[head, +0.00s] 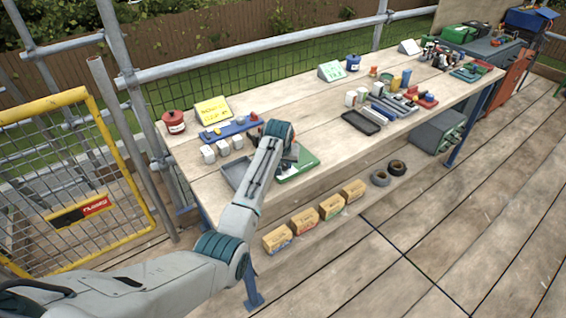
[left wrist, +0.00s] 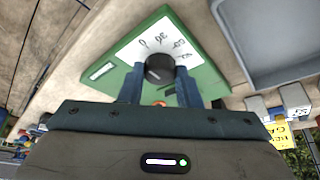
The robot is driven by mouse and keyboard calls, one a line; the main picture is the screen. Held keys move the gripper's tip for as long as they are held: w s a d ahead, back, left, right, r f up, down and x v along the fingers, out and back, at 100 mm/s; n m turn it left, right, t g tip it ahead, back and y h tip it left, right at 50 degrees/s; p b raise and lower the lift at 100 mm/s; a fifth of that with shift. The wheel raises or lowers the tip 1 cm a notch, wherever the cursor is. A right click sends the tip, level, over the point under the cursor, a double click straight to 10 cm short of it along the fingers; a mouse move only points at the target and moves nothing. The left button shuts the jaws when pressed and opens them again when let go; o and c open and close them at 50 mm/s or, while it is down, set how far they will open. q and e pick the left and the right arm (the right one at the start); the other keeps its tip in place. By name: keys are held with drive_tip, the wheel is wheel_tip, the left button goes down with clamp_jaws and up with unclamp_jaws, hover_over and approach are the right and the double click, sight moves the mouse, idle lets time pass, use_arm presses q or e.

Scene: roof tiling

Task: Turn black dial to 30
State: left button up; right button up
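The black dial (left wrist: 158,68) sits on a white face with printed numbers, a 30 (left wrist: 162,36) among them, on a green board (left wrist: 206,68). In the head view the green board (head: 304,164) lies at the table's front edge, and my arm hides its dial. In the left wrist view the two fingers of my left gripper (left wrist: 159,82) stand apart, one on each side of the dial. I cannot tell whether they press on it. The dial's pointer setting is not clear. My right gripper is not in view.
A grey tray (head: 233,175) lies left of the green board. White cubes (head: 223,146), a blue rack (head: 228,128), a red pot (head: 174,121) and a yellow sign (head: 213,110) stand behind. The tabletop right of the board is clear up to a black tray (head: 362,123).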

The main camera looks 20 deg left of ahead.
use_arm(q)
drive_tip(key=shift+c, duration=0.9)
drive_tip(key=shift+a+r+m+h+p, duration=0.15)
drive_tip(key=shift+m+h+p, duration=0.25)
drive_tip(key=shift+m+p, duration=0.55)
drive_tip(key=shift+m+h+p, duration=0.3)
drive_tip(key=shift+m+p, duration=0.25)
drive_tip(key=shift+m, duration=0.2)
drive_tip(key=shift+a+m+h+p, duration=0.1)
drive_tip(key=shift+m+h+p, duration=0.3)
drive_tip(key=shift+m, duration=0.7)
drive_tip(key=shift+m+g+h, duration=0.4)
drive_tip(key=shift+m, duration=0.7)
drive_tip(key=o, duration=1)
drive_tip(key=shift+c, duration=0.2)
